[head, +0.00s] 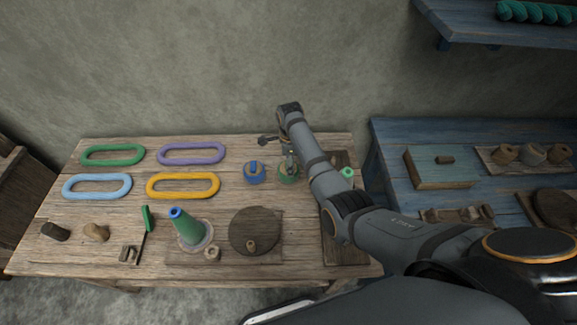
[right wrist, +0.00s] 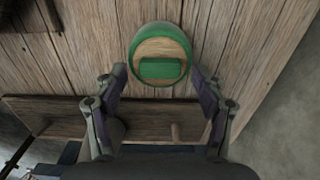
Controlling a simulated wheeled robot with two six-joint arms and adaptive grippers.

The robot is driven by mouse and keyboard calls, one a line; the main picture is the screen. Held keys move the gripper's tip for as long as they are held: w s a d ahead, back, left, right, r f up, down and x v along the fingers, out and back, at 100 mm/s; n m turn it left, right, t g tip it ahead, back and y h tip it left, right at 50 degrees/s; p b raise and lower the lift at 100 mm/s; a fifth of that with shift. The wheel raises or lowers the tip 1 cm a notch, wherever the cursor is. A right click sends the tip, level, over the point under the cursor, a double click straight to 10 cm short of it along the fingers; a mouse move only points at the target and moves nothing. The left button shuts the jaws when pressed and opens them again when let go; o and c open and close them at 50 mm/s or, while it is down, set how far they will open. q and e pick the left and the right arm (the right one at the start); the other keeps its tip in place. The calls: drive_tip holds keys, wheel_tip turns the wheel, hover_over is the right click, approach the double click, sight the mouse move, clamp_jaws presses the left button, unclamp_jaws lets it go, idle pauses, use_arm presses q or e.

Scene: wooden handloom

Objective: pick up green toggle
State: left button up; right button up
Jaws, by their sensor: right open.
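The green toggle (right wrist: 160,71) is a green bar on a round wooden face with a green rim, seen from above in the right wrist view. In the head view its round green base (head: 288,172) shows partly behind my right arm, near the back right of the wooden table. My right gripper (right wrist: 158,85) is open, with one finger on each side of the round base, and nothing is held between them. In the head view my right gripper (head: 288,160) hangs over the base, partly hidden by the arm. My left gripper is not in view.
A blue toggle (head: 254,172) stands close to the left of the green one. Several coloured oval rings, such as the yellow one (head: 183,198), lie on the wooden table (head: 110,245). A green and blue cone (head: 187,229) and a round wooden disc (head: 255,226) are nearer the front.

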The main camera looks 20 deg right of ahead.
drive_tip(key=c, duration=0.8)
drive_tip(key=shift+c, duration=0.2)
